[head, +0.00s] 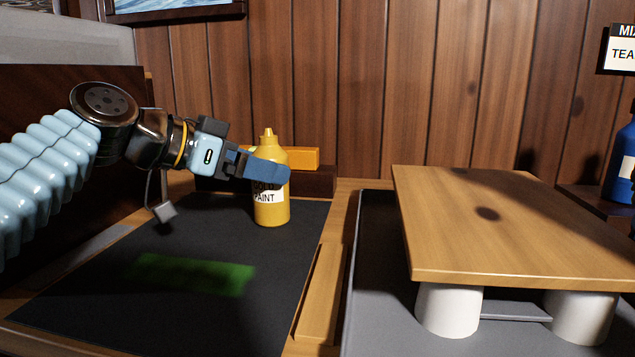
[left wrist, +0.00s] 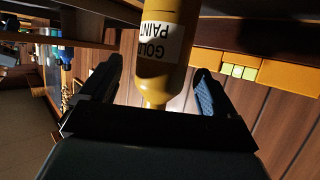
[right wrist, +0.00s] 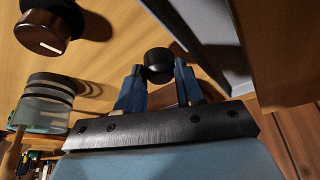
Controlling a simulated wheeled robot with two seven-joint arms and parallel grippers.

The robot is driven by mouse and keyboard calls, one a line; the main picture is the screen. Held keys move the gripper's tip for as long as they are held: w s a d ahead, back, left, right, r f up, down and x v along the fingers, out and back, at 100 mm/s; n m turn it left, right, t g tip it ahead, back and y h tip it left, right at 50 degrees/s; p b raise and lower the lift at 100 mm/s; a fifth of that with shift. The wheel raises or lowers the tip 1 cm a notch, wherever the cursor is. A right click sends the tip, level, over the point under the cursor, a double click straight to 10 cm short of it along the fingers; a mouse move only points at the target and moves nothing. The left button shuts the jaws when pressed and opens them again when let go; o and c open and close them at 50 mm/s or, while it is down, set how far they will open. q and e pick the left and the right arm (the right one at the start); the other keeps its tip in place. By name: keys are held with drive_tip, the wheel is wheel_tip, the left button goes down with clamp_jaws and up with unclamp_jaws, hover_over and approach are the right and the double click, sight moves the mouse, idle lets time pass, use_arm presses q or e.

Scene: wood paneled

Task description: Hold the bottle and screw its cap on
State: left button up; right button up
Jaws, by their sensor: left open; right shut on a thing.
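A yellow bottle (head: 271,210) labelled as paint stands upright on the dark mat, its pointed nozzle bare at the top. My left gripper (head: 272,172) is open at the bottle's upper body; one blue finger crosses in front of it. In the left wrist view the bottle (left wrist: 168,75) shows between the two spread fingers, with a gap on each side. My right gripper (right wrist: 158,76) is shut on a small round black cap (right wrist: 157,60), held between its blue fingertips. The right gripper is outside the head view.
The dark mat (head: 170,240) carries a green strip (head: 190,275). A wooden strip (head: 322,290) borders it. A raised wooden board (head: 530,220) on white legs stands at right. An orange block (head: 300,158) lies behind the bottle. In the right wrist view, a dark knob-like object (right wrist: 45,30) and a banded jar (right wrist: 45,100) stand at left.

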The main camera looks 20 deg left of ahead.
use_arm(q)
drive_tip(key=x, duration=0.4)
drive_tip(key=shift+w+r, duration=0.1)
drive_tip(key=shift+w, duration=0.15)
use_arm(e)
drive_tip(key=shift+r, duration=0.25)
use_arm(q)
drive_tip(key=c, duration=1.3)
drive_tip(key=shift+r, duration=0.15)
